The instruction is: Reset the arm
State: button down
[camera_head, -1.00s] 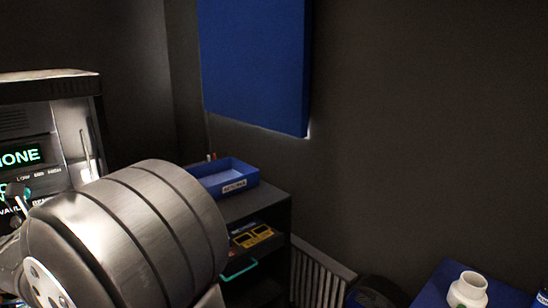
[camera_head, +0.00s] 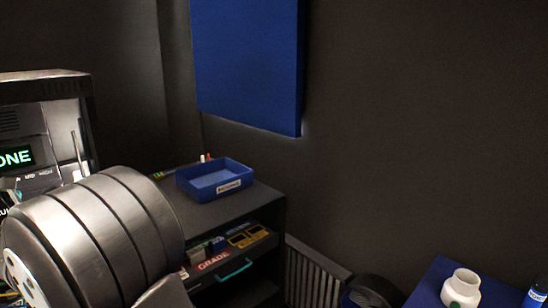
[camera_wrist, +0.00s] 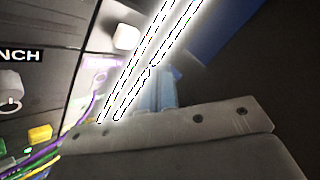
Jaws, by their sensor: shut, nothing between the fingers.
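My arm's large metal joint (camera_head: 95,235) fills the lower left of the head view, in front of the panel cabinet (camera_head: 45,85). My gripper (camera_wrist: 162,80) shows in the wrist view as narrow bluish fingers beyond a grey bracket with holes. The fingers are close together with nothing seen between them, and bright glare partly washes them out. The gripper is not visible in the head view.
A blue tray (camera_head: 214,181) sits on a dark shelf unit (camera_head: 262,200). A white jar (camera_head: 461,287) stands on a blue surface (camera_head: 428,285) at lower right. A blue wall panel (camera_head: 248,65) hangs behind. Cables (camera_wrist: 40,158) and knobs show left in the wrist view.

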jog(key=s+d, duration=0.4)
jog(key=s+a+n+g+y, duration=0.5)
jog(key=a+n+g+y, duration=0.1)
jog(key=a+n+y, duration=0.6)
jog(key=w+d+n+y, duration=0.1)
jog(key=d+n, duration=0.9)
jog(key=n, duration=0.2)
jog(key=shift+d+r, duration=0.3)
jog(key=shift+r, duration=0.1)
